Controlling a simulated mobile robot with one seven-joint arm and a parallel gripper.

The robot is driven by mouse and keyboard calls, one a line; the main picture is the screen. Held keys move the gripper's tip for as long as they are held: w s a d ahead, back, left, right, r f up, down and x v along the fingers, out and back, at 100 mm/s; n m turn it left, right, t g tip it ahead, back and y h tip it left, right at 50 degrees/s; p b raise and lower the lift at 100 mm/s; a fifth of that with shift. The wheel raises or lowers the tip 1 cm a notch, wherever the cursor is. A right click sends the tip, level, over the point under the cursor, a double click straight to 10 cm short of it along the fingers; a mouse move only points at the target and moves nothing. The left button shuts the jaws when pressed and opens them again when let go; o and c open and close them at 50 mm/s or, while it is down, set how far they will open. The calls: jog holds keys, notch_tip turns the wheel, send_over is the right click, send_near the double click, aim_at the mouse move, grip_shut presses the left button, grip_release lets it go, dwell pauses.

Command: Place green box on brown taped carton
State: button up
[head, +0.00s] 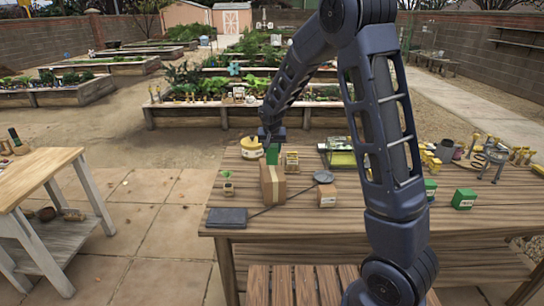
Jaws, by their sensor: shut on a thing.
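The brown taped carton (273,184) stands upright on the wooden table, left of the middle, with a paler tape strip down its front. My gripper (271,143) is right above it, pointing down and shut on a small green box (272,155). The green box shows just over the carton's top; I cannot tell whether it touches the carton or is a little behind or above it. The fingertips are small and partly hidden. Two other green boxes, one at the table's right (464,199) and one partly behind my arm (430,189), stand apart.
A dark flat slab (227,217) lies front left. Watering cans and tools crowd the right.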

aim_at(272, 155)
jog(key=shift+f, duration=1.8)
jog(key=shift+f, duration=0.15)
jog(key=o, duration=1)
jog(key=shift+o, duration=0.2)
jog(key=v, duration=1.2)
jog(key=s+d+r, duration=0.5)
jog(key=d, duration=0.4)
jog(key=s+d+r, duration=0.5)
jog(key=s+d, duration=0.1)
jog(key=d, duration=0.3)
jog(key=s+d, duration=0.5)
jog(key=s, duration=0.5)
jog(key=s+d+r, duration=0.1)
jog(key=s+d, duration=0.5)
jog(key=s, duration=0.4)
jog(key=shift+s+r, duration=0.2)
jog(key=shift+r, duration=0.15)
